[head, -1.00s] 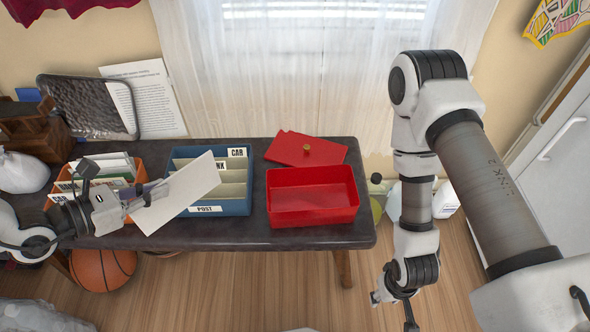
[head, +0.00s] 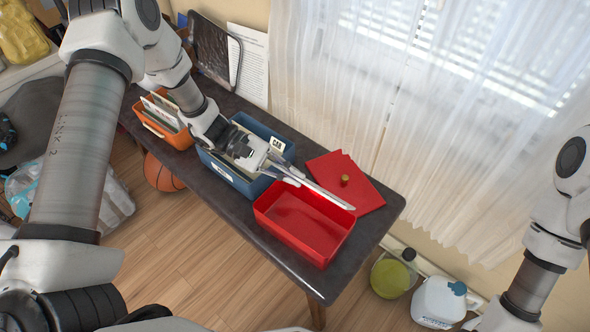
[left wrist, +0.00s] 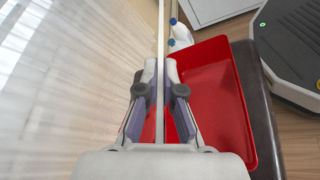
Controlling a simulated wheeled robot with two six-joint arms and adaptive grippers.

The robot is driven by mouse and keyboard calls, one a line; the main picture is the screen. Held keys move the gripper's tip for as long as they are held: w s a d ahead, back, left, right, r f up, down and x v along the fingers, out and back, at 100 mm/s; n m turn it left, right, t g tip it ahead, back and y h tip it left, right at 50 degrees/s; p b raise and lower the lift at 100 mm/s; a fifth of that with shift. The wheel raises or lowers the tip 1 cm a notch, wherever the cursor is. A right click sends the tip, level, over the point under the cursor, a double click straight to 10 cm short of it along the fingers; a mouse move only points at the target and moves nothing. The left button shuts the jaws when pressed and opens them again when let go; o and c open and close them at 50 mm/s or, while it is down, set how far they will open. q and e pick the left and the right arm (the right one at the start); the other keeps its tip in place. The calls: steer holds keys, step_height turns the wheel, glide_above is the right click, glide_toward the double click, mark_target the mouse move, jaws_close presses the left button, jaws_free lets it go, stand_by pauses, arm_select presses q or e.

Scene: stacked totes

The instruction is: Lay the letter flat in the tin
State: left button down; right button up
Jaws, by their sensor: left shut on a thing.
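My left gripper (head: 292,174) is shut on the white letter (head: 328,195), which shows nearly edge-on as a thin strip. The letter is above the far side of the open red tin (head: 287,237) and hides part of its rim. The tin looks empty where I can see inside. In the left wrist view the letter (left wrist: 160,45) stands edge-on between the fingers (left wrist: 160,95), with the tin (left wrist: 238,105) below and to the right. My right gripper is out of view.
The red lid with its knob (head: 362,193) lies flat behind the tin. A blue file box (head: 232,177) stands to the left, with an orange box (head: 165,131) farther left. The dark table's edge (head: 325,297) is close to the tin. Jugs (head: 438,300) stand off the table at right.

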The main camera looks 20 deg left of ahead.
arm_select(q)
steer(key=shift+s+a+f, duration=0.1)
steer(key=shift+a+f, duration=0.05)
steer(key=shift+f, duration=0.4)
step_height(320, 180, down, 10)
steer(key=b, duration=0.9)
steer(key=shift+f, duration=0.25)
steer(key=shift+s+f, duration=0.1)
steer(key=shift+s, duration=0.05)
steer(key=c, duration=1.2)
jaws_free()
steer(key=shift+s+f, duration=0.1)
steer(key=shift+c, duration=0.2)
steer(key=shift+a, duration=0.15)
steer(key=r+v, duration=0.1)
steer(key=v, duration=1.1)
steer(key=shift+d, duration=0.2)
